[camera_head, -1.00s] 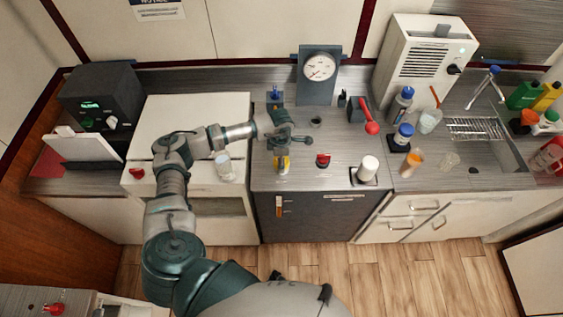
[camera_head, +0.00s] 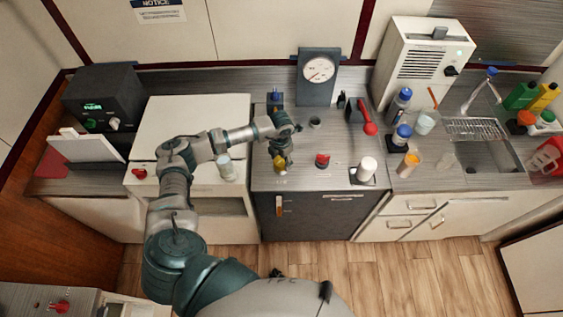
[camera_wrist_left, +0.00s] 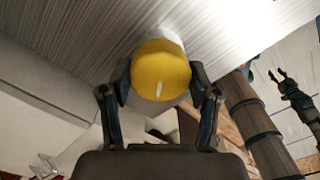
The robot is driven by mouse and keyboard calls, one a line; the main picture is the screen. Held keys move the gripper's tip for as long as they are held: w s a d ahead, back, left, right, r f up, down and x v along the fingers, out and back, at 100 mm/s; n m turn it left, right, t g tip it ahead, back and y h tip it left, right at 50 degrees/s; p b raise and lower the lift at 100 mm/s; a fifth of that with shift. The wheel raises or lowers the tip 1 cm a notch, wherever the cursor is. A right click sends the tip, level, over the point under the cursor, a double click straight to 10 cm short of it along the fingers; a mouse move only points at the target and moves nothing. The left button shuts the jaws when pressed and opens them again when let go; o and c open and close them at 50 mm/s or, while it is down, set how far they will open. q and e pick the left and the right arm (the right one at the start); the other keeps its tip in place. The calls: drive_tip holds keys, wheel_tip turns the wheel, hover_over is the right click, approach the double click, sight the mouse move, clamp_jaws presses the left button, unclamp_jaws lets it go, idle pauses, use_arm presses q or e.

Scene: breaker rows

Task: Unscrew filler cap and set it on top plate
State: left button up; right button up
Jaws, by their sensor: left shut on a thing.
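The yellow filler cap (camera_wrist_left: 162,72), with a white mark on its face, sits between the two fingers of my left gripper (camera_wrist_left: 160,88) in the left wrist view. A pale rounded body shows around and behind the cap; whether the cap is still threaded on it cannot be told. In the head view my left gripper (camera_head: 280,158) reaches down from above to the yellow cap (camera_head: 279,169), largely hiding it. The grey top plate (camera_head: 340,148) lies around it. In the wrist view a dark gripper (camera_wrist_left: 282,77), seemingly my right one, stands off to the right with its fingers apart.
A red knob (camera_head: 322,160) and a white cylinder (camera_head: 367,168) stand right of the cap. A gauge stand (camera_head: 318,88) and a red-handled lever (camera_head: 368,127) are behind. Bare plate lies between the knob and the gauge.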

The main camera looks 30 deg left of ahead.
sight(281, 160)
use_arm(q)
drive_tip(key=shift+r+p, duration=1.7)
drive_tip(key=shift+r, duration=0.8)
